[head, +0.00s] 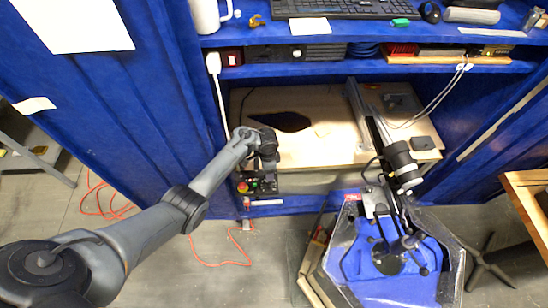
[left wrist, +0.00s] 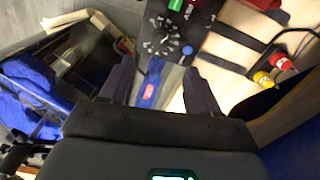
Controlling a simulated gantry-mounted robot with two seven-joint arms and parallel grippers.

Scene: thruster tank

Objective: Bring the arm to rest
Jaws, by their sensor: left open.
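My left arm comes in from the left in the head view. Its gripper (head: 266,152) is at the front left of the wooden shelf, above a dark control box (head: 262,186) with red and green buttons. In the left wrist view my left gripper (left wrist: 158,88) has its two dark fingers apart, with nothing held between them. The control box (left wrist: 172,35) shows beyond the fingers, with knobs, a green button and a blue button. I cannot tell whether the gripper touches the box. My right gripper does not show.
A clear-walled tank (head: 452,268) with a blue inside stands at the lower right. A black and silver device (head: 402,166) rises behind it. The wooden shelf (head: 335,145) holds a dark flat object (head: 282,121). An orange cable (head: 222,263) lies on the grey floor.

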